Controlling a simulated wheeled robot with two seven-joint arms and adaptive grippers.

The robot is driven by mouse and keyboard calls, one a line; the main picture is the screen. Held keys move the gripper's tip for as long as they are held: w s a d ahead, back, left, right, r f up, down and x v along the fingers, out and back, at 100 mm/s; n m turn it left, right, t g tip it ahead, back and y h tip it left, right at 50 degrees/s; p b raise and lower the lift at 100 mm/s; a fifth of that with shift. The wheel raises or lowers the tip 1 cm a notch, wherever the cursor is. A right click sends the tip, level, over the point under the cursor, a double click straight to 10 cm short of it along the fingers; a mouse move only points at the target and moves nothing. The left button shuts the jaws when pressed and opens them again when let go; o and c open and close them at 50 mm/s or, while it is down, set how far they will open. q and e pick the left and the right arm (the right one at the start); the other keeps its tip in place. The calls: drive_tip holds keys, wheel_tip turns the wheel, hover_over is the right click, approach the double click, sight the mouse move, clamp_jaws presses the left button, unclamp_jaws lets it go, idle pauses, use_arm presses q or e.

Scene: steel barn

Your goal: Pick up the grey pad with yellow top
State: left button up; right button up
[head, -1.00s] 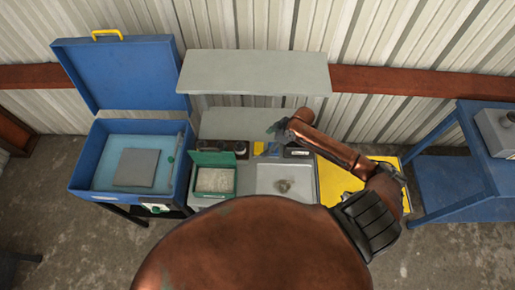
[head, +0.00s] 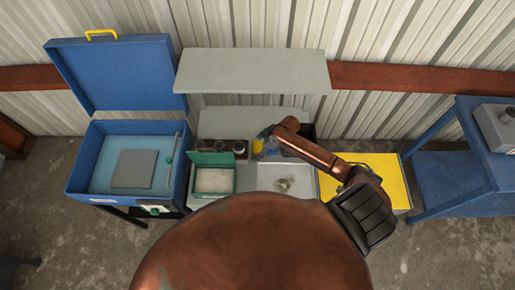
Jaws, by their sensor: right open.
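A small yellow patch (head: 257,147) shows at the back of the bench, beside a bluish item; it may be the grey pad with yellow top, but it is too small to be sure. My right gripper (head: 267,131) is dark and small in the picture, just above and to the right of that patch. It is open, and I see nothing held in it. Its fingers are hard to make out, and the copper arm hides part of the bench behind it. My left gripper is not in view.
A blue open case (head: 85,180) with a grey square plate (head: 133,168) stands left. A green box (head: 211,160), dark jars (head: 240,148) and a grey tray (head: 300,184) are on the bench. A grey shelf (head: 252,71) overhangs the back. A yellow surface (head: 392,175) lies right.

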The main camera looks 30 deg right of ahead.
sight(257, 147)
drive_tip(key=shift+c, duration=0.3)
drive_tip(key=c, duration=1.2)
drive_tip(key=shift+r, duration=0.1)
wheel_tip(257, 147, up, 10)
drive_tip(key=shift+f+b, duration=0.1)
drive_tip(key=shift+b, duration=0.5)
